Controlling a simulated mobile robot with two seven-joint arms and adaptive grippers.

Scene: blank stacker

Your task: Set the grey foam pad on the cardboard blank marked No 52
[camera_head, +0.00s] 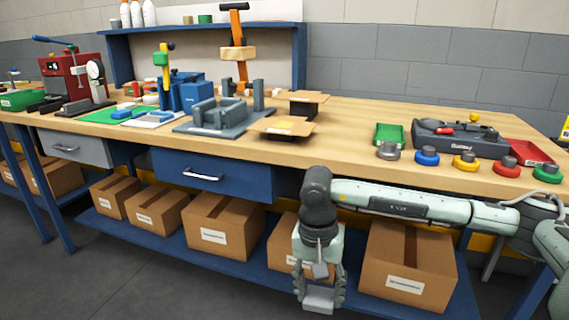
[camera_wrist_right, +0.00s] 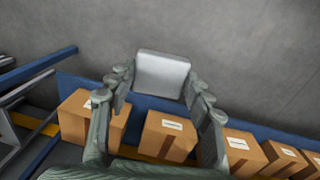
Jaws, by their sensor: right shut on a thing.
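My right gripper (camera_head: 320,288) hangs low in front of the bench, pointing down, shut on a light grey pad. The grey foam pad (camera_head: 318,300) is between its fingertips, below bench-top height. In the right wrist view the pad (camera_wrist_right: 162,76) is square and pale, held between both fingers (camera_wrist_right: 160,88). Two flat tan cardboard pieces lie on dark supports on the bench: a front one (camera_head: 283,125) near the front edge and a back one (camera_head: 309,96) behind it. No number is readable on either. My left gripper is not in view.
The wooden bench top (camera_head: 350,140) is bare right of the cardboard pieces. A grey fixture (camera_head: 215,118) stands to their left. A green tray (camera_head: 389,135) and several coloured knobs are at the right. Cardboard boxes (camera_head: 408,262) fill the low blue shelf behind the gripper.

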